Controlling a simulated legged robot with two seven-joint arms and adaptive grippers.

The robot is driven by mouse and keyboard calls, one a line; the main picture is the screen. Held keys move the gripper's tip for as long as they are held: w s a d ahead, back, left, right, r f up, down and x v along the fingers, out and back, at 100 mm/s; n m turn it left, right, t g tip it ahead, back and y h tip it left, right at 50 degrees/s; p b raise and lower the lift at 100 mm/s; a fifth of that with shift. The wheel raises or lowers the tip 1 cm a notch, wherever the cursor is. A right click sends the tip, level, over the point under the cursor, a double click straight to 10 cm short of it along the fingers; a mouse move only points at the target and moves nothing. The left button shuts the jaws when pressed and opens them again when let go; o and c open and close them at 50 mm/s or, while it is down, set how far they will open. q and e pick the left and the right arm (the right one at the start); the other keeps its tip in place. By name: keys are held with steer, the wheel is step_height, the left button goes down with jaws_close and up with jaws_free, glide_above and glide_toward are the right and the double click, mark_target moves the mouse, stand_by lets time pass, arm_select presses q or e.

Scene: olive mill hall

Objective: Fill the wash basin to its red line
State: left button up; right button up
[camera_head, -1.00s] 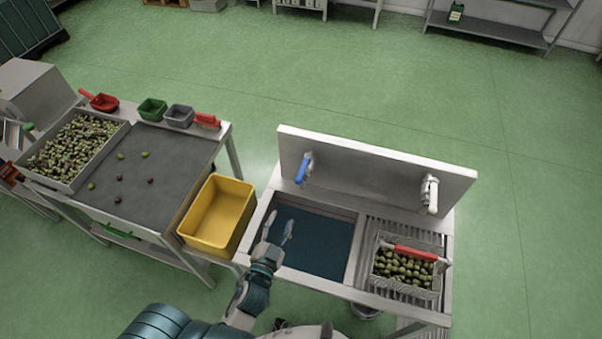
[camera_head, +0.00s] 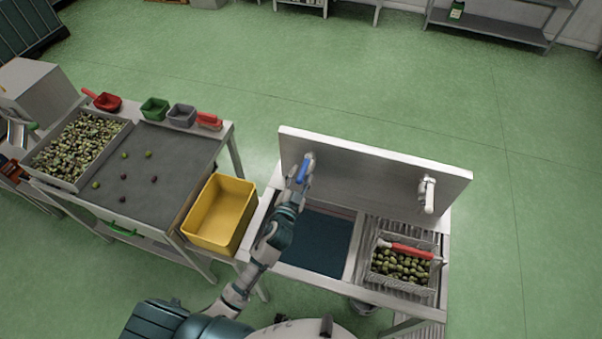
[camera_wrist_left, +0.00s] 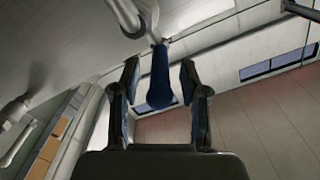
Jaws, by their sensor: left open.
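The wash basin (camera_head: 322,240) is set in the left part of the sink bench and holds dark blue water. A tap with a blue lever (camera_head: 303,168) is on the splashback above the basin. My left gripper (camera_head: 299,184) is open at the blue lever. In the left wrist view the blue lever (camera_wrist_left: 160,78) hangs between the two open fingers (camera_wrist_left: 160,95), with gaps at both sides. My right gripper is not in view.
A second, white tap (camera_head: 427,194) is on the splashback's right. A crate of green olives with a red handle (camera_head: 405,250) stands on the ribbed drainboard. A yellow bin (camera_head: 219,213) is left of the basin, beside a grey sorting table (camera_head: 168,165).

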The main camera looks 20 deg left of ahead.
arm_select(q)
steer(key=shift+w, duration=0.4)
steer(key=shift+d, duration=0.1)
jaws_close()
